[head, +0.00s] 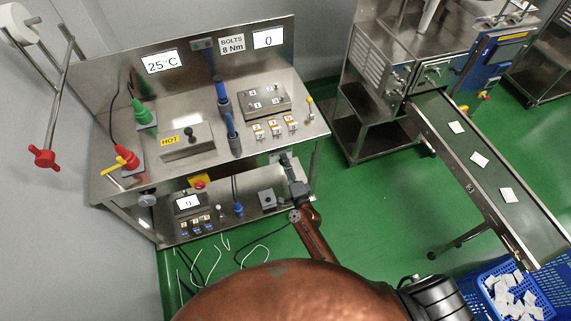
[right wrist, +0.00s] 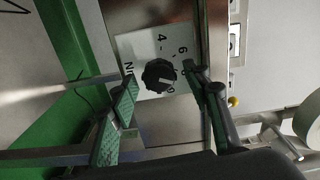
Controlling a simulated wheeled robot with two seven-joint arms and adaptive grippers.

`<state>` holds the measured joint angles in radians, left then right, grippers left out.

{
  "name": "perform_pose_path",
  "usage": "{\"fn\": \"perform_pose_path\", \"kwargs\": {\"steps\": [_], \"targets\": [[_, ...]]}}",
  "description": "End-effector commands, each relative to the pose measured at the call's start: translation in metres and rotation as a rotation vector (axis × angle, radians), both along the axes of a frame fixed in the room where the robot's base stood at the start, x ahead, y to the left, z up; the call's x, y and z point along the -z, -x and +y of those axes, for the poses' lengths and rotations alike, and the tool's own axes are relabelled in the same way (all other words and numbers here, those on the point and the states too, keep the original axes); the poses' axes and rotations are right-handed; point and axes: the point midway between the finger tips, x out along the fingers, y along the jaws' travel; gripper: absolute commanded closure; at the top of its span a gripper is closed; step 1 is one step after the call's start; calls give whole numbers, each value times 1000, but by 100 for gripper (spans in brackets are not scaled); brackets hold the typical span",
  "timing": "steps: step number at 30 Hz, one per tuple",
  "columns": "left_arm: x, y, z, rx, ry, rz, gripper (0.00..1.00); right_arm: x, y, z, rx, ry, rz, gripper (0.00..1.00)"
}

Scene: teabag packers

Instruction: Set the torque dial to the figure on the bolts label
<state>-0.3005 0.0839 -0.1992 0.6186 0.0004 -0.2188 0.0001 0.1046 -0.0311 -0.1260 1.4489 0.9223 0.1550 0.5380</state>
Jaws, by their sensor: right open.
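The bolts label (head: 232,45) on the bench's back panel reads "BOLTS 8 Nm". The torque dial is a black knob (right wrist: 160,76) on a white figured plate (right wrist: 143,47) in the right wrist view. The figures 4 and 6 are readable; others are partly covered, and the pointer's exact setting is unclear. My right gripper (head: 286,160) is at the bench's front edge and largely hides the dial in the head view. In the right wrist view its open fingers (right wrist: 161,74) stand on either side of the knob; contact cannot be told. My left gripper is not in view.
The steel bench (head: 110,185) carries a HOT box (head: 187,142), blue-handled tools (head: 222,92) and a keyed box (head: 264,100). A red-yellow valve (head: 127,160) is at left. A lower shelf (head: 262,212) holds small devices. A conveyor (head: 470,145) stands at right.

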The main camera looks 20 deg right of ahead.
Motion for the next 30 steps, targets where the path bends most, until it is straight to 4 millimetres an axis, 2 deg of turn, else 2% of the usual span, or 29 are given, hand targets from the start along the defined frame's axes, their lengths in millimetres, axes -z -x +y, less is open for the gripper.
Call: {"fn": "perform_pose_path", "kwargs": {"steps": [5, 12, 18, 23, 30], "targets": [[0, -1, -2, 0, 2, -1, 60, 2, 27, -1, 1, -1, 3, 56], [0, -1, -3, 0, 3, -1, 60, 1, 78, -2, 0, -1, 3, 56], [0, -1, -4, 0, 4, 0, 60, 1, 107, -3, 0, 0, 2, 56], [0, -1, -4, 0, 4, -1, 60, 0, 116, -3, 0, 0, 1, 56], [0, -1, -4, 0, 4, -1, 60, 0, 117, -3, -1, -1, 1, 56]]}}
